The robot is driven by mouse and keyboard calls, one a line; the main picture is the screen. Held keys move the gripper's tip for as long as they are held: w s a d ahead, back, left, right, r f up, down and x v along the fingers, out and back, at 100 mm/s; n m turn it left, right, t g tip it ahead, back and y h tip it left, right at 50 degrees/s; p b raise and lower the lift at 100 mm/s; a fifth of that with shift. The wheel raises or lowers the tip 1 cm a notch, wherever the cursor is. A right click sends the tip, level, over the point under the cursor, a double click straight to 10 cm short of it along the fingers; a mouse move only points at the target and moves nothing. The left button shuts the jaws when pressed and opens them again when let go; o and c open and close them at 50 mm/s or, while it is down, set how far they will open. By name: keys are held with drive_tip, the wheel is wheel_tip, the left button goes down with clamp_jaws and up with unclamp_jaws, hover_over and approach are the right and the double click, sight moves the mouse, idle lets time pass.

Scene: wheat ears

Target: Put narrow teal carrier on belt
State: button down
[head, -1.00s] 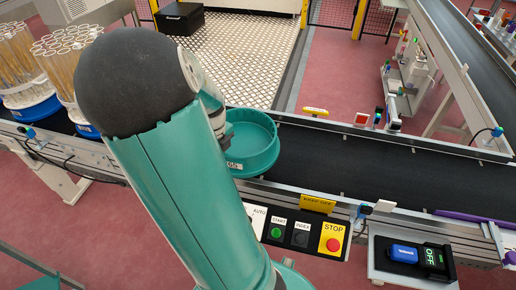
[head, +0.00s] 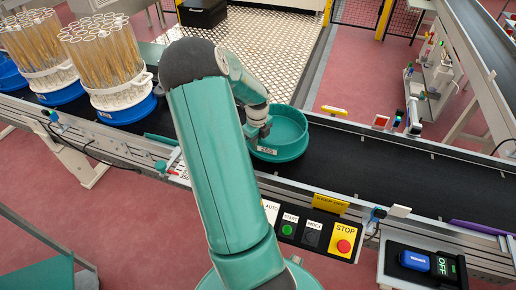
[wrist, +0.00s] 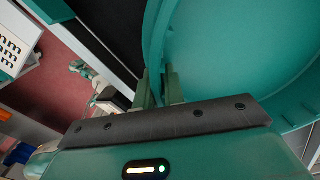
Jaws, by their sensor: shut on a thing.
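The teal carrier (head: 285,153) is a round, shallow, empty tray with a white label on its near side. In the head view it appears level over the dark belt (head: 370,168), inside the near rail. I cannot tell whether its base touches the belt. My gripper (head: 263,128) is at the carrier's left side, partly hidden by my wrist. In the wrist view my gripper (wrist: 160,88) has its two fingers closed on the carrier's wall (wrist: 154,45), with the carrier's inside (wrist: 235,50) filling the upper right.
Blue-based holders (head: 125,108) full of wheat ears stand on the belt to the left. A control panel (head: 312,232) with a red stop button lies on the near side. Small devices (head: 398,120) line the far rail. The belt right of the carrier is clear.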

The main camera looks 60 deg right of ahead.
drive_tip(key=shift+d+f, duration=0.25)
drive_tip(key=shift+f, duration=0.05)
drive_tip(key=shift+d+f, duration=0.1)
drive_tip(key=shift+f, duration=1.55)
drive_tip(key=c, duration=1.5)
unclamp_jaws()
wheel_tip(320, 180, up, 12)
drive_tip(key=shift+r, duration=0.1)
